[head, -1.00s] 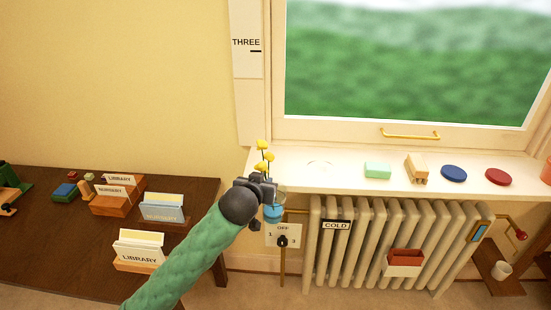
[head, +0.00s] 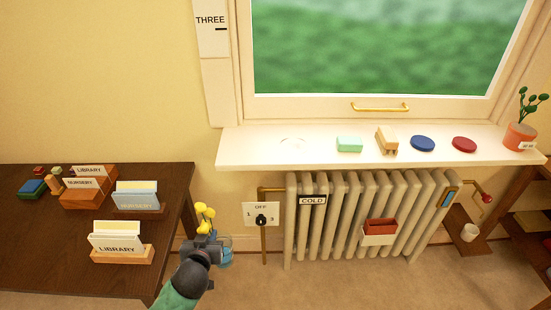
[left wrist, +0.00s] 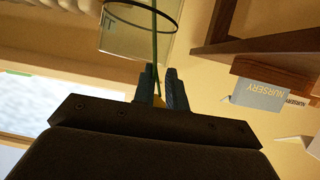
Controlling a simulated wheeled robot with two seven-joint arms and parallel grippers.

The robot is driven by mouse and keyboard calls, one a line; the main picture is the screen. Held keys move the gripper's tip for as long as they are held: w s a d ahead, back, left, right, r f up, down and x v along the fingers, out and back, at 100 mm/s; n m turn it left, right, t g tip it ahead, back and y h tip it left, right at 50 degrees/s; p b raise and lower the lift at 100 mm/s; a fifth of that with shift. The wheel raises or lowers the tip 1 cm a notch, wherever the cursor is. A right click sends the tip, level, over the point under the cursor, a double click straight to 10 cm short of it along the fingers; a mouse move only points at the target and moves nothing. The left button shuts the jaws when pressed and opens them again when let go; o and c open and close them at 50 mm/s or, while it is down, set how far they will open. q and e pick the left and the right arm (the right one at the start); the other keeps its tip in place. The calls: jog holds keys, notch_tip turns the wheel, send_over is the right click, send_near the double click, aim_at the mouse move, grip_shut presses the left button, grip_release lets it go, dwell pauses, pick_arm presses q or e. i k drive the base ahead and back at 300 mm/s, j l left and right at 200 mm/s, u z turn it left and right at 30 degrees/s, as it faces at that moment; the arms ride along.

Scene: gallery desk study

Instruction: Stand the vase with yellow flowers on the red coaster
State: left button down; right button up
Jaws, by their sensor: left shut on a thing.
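The vase with yellow flowers is a small bluish clear vase (head: 225,252) with yellow blooms (head: 205,216). My left gripper (head: 214,250) is shut on it and holds it in the air below the sill's left end, right of the desk. In the left wrist view the clear vase (left wrist: 138,32) lies just beyond my fingertips (left wrist: 160,72), with a green stem running between them; the exact part gripped is unclear. The red coaster (head: 464,144) lies flat and bare on the window sill, right of a blue coaster (head: 423,143). My right gripper is not in view.
The white sill (head: 250,152) also holds a green block (head: 349,144), a wooden object (head: 387,139) and a potted plant (head: 520,136) at the right end. A radiator (head: 340,225) stands below. The dark desk (head: 60,225) with card holders is at left.

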aim_at(465, 142)
jog(key=i+l+z, duration=0.1)
jog(key=l, duration=0.3)
jog(key=i+l+z, duration=0.1)
jog(key=l, duration=0.3)
jog(key=i+l+z, duration=0.1)
jog(key=l, duration=0.35)
jog(key=i+l+z, duration=0.1)
jog(key=l, duration=0.25)
